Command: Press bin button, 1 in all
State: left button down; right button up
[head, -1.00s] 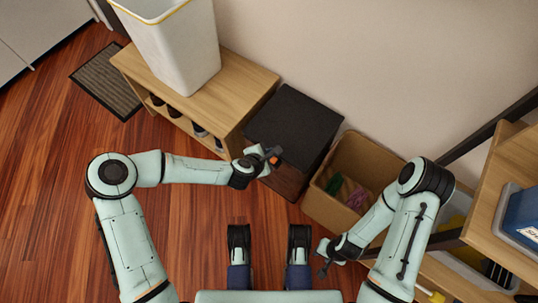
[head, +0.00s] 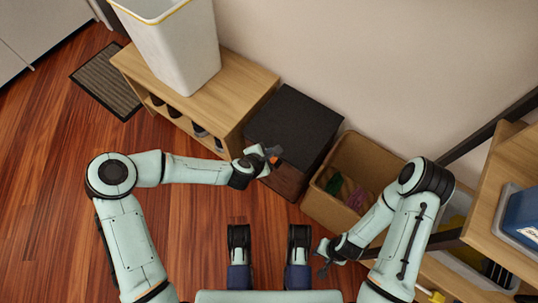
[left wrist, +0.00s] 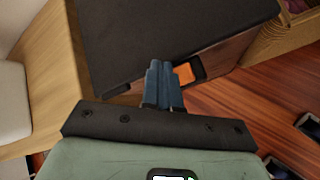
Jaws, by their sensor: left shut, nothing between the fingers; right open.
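The bin (head: 295,122) is a dark box with a black lid and a reddish-brown front, standing by the wall. Its black lid (left wrist: 150,35) fills the top of the left wrist view. The orange button (left wrist: 186,73) sits in a black surround on the front, just right of my left fingertips. It also shows in the head view as a small orange patch (head: 274,159), partly covered by the gripper. My left gripper (left wrist: 160,72) is shut and empty, close to the bin's front; contact cannot be told. My right gripper (head: 322,262) is open, low at the right, away from the bin.
A wooden bench (head: 245,85) with shoes below carries a white basket (head: 175,50), left of the bin. A tan open container (head: 330,205) with items inside stands right of it. Wooden shelving (head: 490,205) is at the far right.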

pick_arm(q)
jog(key=shift+f, duration=0.1)
jog(key=shift+f, duration=0.35)
jog(key=shift+f+b, duration=0.4)
jog(key=shift+f, duration=0.25)
dwell(0.6)
jog(key=shift+r, duration=0.1)
jog(key=shift+r+p, duration=1)
jog(key=shift+p, duration=0.1)
jog(key=shift+a, duration=0.1)
